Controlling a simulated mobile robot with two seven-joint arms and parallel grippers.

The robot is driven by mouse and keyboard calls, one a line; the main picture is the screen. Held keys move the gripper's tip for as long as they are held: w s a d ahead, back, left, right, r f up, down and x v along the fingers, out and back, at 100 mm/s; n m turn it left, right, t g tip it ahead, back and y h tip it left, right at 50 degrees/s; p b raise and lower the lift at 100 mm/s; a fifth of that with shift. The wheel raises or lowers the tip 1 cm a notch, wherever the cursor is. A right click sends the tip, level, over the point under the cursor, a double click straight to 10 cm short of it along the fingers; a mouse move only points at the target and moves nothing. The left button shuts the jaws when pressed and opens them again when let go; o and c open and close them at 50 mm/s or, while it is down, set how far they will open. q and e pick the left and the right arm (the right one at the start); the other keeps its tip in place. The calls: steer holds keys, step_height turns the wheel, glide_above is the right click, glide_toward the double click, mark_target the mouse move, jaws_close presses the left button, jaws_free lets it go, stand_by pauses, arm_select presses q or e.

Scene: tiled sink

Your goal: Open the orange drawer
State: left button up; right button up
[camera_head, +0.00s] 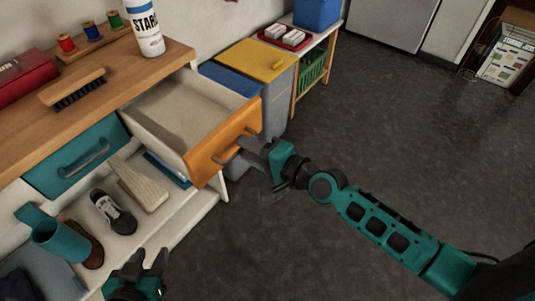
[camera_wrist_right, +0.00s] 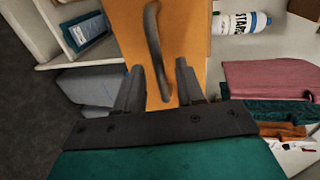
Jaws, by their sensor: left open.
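The orange drawer (camera_head: 213,150) stands pulled out of the wooden-topped cabinet, and its pale, empty inside shows in the head view. The orange front (camera_wrist_right: 185,40) fills the middle of the right wrist view. Its dark curved handle (camera_wrist_right: 154,45) runs down between the fingers of my right gripper (camera_wrist_right: 160,75). These fingers are apart, with a visible gap to the handle. In the head view my right gripper (camera_head: 245,151) is at the drawer front, and its fingers partly hide the handle. My left gripper (camera_head: 150,262) is open and empty at the bottom left, away from the drawer.
A teal drawer (camera_head: 78,158) is shut, left of the orange one. A shoe (camera_head: 114,212) and a wooden wedge (camera_head: 140,184) lie on the lower shelf. A yellow-lidded bin (camera_head: 262,60) stands behind the drawer. The dark floor (camera_head: 400,130) to the right is clear.

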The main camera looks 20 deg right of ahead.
arm_select(q)
steer(key=shift+f, duration=0.1)
arm_select(e)
steer(key=v, duration=1.2)
steer(key=shift+s+d, duration=0.1)
arm_select(q)
steer(key=r+p, duration=0.1)
steer(key=p, duration=0.1)
steer(key=a+r+p, duration=0.1)
steer(key=shift+s+r+y, duration=0.3)
steer(key=shift+s, duration=0.05)
arm_select(e)
steer(key=s+d+f+n+g+h, duration=0.1)
steer(key=s+f+n+h, duration=0.4)
steer(key=n, duration=0.8)
step_height(320, 180, down, 4)
steer(key=shift+s+d+f+g+h, duration=0.2)
steer(key=shift+d+g+h, duration=0.15)
steer(key=shift+h, duration=0.75)
arm_select(q)
steer(key=shift+d+f+p, duration=0.1)
steer(key=shift+d+p, duration=0.05)
steer(key=shift+p, duration=0.15)
steer(key=shift+w, duration=0.15)
arm_select(e)
steer(key=shift+w, duration=0.1)
